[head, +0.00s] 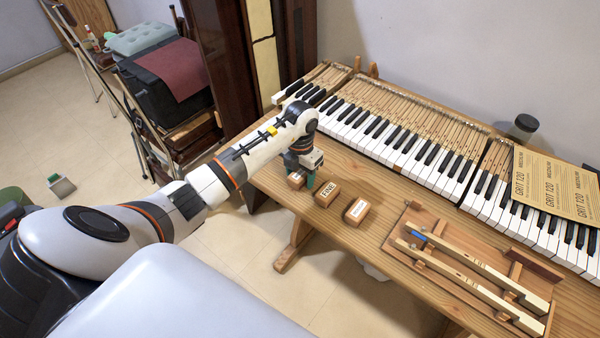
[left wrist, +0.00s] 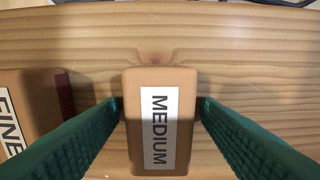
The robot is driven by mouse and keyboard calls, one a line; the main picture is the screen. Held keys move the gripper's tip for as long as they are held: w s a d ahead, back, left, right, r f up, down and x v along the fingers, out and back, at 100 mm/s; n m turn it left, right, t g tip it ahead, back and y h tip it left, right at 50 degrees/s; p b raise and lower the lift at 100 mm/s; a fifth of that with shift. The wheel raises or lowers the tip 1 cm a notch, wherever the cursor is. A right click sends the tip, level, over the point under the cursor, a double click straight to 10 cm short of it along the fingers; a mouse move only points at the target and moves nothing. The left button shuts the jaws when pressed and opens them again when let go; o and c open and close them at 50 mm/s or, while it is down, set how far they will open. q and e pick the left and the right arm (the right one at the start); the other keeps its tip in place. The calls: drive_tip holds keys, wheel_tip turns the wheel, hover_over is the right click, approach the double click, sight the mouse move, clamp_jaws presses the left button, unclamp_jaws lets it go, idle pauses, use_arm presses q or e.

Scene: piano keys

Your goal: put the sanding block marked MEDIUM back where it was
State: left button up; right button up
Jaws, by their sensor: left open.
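The sanding block marked MEDIUM (left wrist: 147,125) lies on the wooden table, label up and readable in the left wrist view. In the head view this block (head: 296,180) is the leftmost of three in a row, partly hidden by my gripper. My left gripper (head: 302,178) is over it, pointing down. In the left wrist view the green fingers (left wrist: 160,103) are open, one on each side of the block, very close to its sides; I cannot tell whether they touch. My right gripper is not in view.
The FINE block (head: 327,193) is just right of MEDIUM, and a third labelled block (head: 356,211) is beyond it. A wooden tray (head: 391,244) with long key sticks lies further right. The keyboard (head: 400,140) runs behind, with GRIT 120 sandpaper (head: 553,187) on it.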

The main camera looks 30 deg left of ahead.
sight(300, 173)
use_arm(q)
drive_tip(key=shift+r, duration=0.15)
wheel_tip(300, 173, up, 12)
drive_tip(key=b, duration=0.1)
idle(0.6)
